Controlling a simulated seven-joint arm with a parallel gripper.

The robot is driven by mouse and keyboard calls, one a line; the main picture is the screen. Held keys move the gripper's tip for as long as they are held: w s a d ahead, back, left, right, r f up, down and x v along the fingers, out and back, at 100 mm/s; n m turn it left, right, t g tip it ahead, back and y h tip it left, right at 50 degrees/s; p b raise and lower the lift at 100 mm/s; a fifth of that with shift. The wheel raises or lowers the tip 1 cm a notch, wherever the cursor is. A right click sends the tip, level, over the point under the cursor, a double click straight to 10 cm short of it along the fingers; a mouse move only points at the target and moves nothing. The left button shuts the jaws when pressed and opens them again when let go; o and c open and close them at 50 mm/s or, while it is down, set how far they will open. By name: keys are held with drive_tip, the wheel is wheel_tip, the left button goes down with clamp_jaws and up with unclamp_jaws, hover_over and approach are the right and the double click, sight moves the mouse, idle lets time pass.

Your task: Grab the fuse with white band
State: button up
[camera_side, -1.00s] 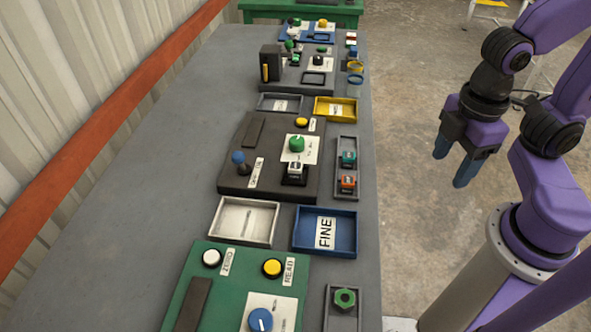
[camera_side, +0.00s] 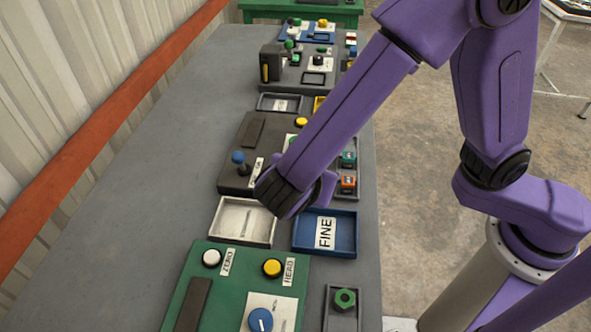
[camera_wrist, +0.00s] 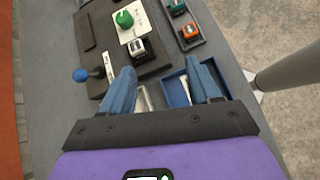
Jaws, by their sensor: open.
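My gripper (camera_wrist: 160,72) is open and empty, pointing down over the bench; two blue fingers show in the wrist view. In the side view my wrist hides the fingers. Ahead of the fingertips, a block with a whitish top (camera_wrist: 139,47) sits in the dark control board (camera_wrist: 92,30). An orange block (camera_wrist: 190,30) and a teal block (camera_wrist: 176,6) sit in a narrow grey tray to its right; they also show in the side view, orange (camera_side: 348,182) and teal (camera_side: 348,160). Which of these is the fuse with white band I cannot tell.
A white tray (camera_side: 212,222) and a blue tray marked FINE (camera_side: 345,250) lie near my wrist. The board has a blue-topped lever (camera_wrist: 81,75) and a green knob (camera_wrist: 124,19). A green panel (camera_side: 215,290) is nearer the side camera. The bench's left side is bare.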

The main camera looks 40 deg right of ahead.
drive_tip(key=a+f+n+t, duration=0.1)
drive_tip(key=a+n+t, duration=0.2)
drive_tip(key=a, duration=0.3)
drive_tip(key=shift+h, duration=0.4)
drive_tip(key=shift+s+f+x, duration=0.1)
drive_tip(key=shift+f+x, duration=0.05)
drive_tip(key=shift+x, duration=2.7)
drive_tip(key=shift+s+f+x, duration=0.1)
drive_tip(key=shift+f+x, duration=0.1)
drive_tip(key=shift+x, duration=2.65)
drive_tip(key=shift+s+f+x, duration=0.1)
drive_tip(key=shift+f+x, duration=0.05)
drive_tip(key=shift+x, duration=2.7)
drive_tip(key=shift+a, duration=0.1)
drive_tip(key=c, duration=1.1)
